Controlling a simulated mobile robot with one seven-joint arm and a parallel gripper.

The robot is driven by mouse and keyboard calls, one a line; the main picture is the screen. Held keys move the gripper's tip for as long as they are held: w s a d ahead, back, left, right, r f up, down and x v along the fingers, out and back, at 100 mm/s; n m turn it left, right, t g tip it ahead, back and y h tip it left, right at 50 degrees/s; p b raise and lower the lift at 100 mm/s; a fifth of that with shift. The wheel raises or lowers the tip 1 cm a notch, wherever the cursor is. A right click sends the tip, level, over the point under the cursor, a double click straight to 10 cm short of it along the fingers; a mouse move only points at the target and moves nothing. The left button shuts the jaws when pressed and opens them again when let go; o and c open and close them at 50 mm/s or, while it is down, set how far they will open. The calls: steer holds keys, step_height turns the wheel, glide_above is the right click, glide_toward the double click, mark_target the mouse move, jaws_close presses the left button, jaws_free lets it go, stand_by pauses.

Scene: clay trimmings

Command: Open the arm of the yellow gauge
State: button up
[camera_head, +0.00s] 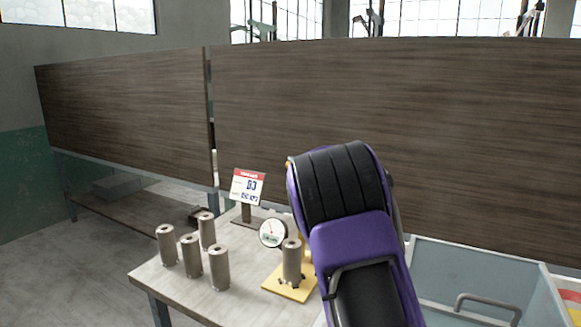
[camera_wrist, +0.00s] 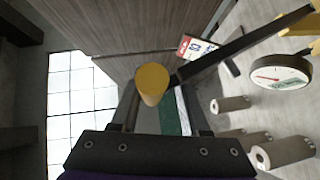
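The yellow gauge has a flat yellow base plate (camera_head: 290,290) on the table and a round white dial (camera_head: 273,233), which also shows in the wrist view (camera_wrist: 279,72). A grey metal cylinder (camera_head: 291,262) stands upright on the base. Contact cannot be told. In the head view my purple arm hides the gripper and knob.
Several grey cylinders (camera_head: 191,255) stand on the table (camera_head: 180,290) left of the gauge. A red-and-white sign (camera_head: 247,187) stands behind it. A grey-blue bin (camera_head: 480,255) with a handle is at the right. Brown panels (camera_head: 400,120) rise behind the table.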

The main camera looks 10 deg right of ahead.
steer(key=shift+d+f, duration=0.65)
steer(key=shift+d, duration=0.2)
steer(key=a+r+b+v, duration=0.1)
steer(key=b+v, duration=0.1)
steer(key=v, duration=1.5)
steer(key=shift+s+b, duration=0.15)
steer(key=shift+b, duration=0.15)
steer(key=shift+a, duration=0.1)
